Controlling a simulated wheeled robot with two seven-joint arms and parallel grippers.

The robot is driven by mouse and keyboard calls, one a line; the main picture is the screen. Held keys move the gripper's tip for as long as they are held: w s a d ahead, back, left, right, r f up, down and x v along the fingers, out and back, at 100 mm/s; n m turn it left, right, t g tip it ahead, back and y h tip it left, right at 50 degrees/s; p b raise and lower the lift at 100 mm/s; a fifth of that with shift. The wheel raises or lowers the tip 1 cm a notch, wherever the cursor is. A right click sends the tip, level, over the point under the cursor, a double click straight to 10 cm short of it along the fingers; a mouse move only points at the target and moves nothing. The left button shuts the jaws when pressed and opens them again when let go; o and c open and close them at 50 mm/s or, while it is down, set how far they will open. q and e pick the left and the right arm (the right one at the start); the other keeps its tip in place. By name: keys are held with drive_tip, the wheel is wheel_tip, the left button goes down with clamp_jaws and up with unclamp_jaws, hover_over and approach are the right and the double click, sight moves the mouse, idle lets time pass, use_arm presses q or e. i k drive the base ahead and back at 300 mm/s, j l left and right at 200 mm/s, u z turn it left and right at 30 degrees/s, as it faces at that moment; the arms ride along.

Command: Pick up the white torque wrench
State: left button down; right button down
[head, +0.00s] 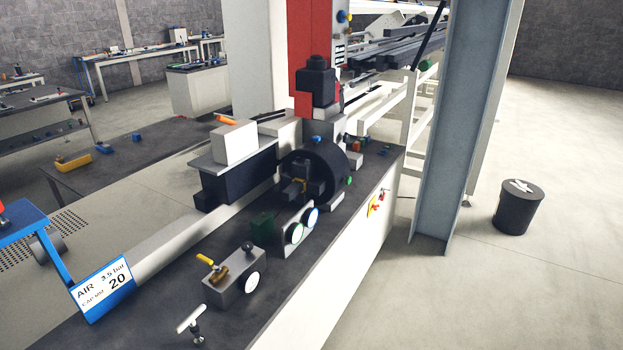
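No white torque wrench can be made out with certainty. A small white bar (191,319) sits above a short metal post at the front of the dark bench top (160,310). I cannot tell whether it is a tool or a fixed handle. Neither of my grippers is in view.
A grey block with a yellow lever and round dial (236,284) stands behind the white bar. A blue-edged sign (104,289) is at the left. A steel column (470,130) rises at the right near a black bin (518,207). The floor at the lower right is clear.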

sight(199, 340)
drive_tip(key=i+l+u, duration=0.45)
drive_tip(key=i+l, duration=1)
drive_tip(key=i+j, duration=0.05)
drive_tip(key=i, duration=0.05)
